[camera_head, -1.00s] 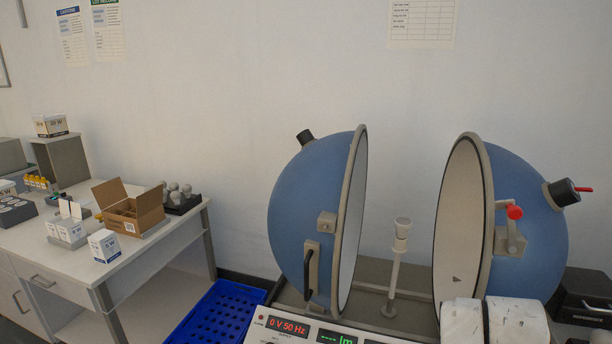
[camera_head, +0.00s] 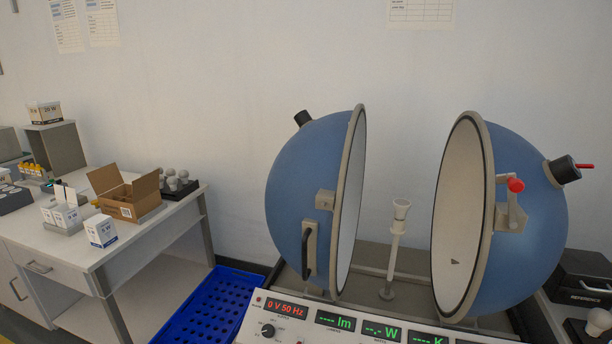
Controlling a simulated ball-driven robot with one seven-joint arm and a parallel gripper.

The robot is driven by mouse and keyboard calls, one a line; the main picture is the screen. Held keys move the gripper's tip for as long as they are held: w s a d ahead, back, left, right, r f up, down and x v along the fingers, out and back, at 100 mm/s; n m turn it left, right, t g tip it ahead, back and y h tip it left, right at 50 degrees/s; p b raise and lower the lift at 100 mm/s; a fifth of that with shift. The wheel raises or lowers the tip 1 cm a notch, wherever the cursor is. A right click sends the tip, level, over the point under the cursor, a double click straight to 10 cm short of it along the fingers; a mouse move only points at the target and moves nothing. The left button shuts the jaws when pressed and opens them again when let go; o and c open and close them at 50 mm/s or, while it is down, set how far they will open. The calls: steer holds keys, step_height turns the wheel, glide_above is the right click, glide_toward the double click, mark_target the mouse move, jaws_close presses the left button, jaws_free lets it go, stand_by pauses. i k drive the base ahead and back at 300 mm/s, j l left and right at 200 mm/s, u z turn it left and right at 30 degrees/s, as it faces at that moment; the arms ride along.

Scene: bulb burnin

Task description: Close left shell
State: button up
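The left shell (camera_head: 296,193) is a blue half-sphere with a grey rim, a black handle (camera_head: 306,254) and a small latch block. It stands apart from the right shell (camera_head: 526,232), which has a red-tipped latch lever (camera_head: 515,186). Their pale inner faces are turned toward the gap between them. A white lamp post (camera_head: 395,247) stands upright in that gap, with a socket-like top. My gripper is not in view.
A control panel (camera_head: 350,328) with lit displays lies in front of the shells. A blue perforated crate (camera_head: 207,312) sits low at the left. A table (camera_head: 149,235) with an open cardboard box (camera_head: 128,198) and bulbs stands further left. A black box (camera_head: 588,278) is at the right.

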mark_target(315, 186)
steer(key=i+j+u, duration=0.1)
steer(key=i+j, duration=0.2)
steer(key=i+j+u, duration=0.1)
steer(key=i+j, duration=0.15)
steer(key=i, duration=0.25)
steer(key=i+j+u, duration=0.1)
steer(key=i, duration=0.3)
steer(key=j, duration=0.1)
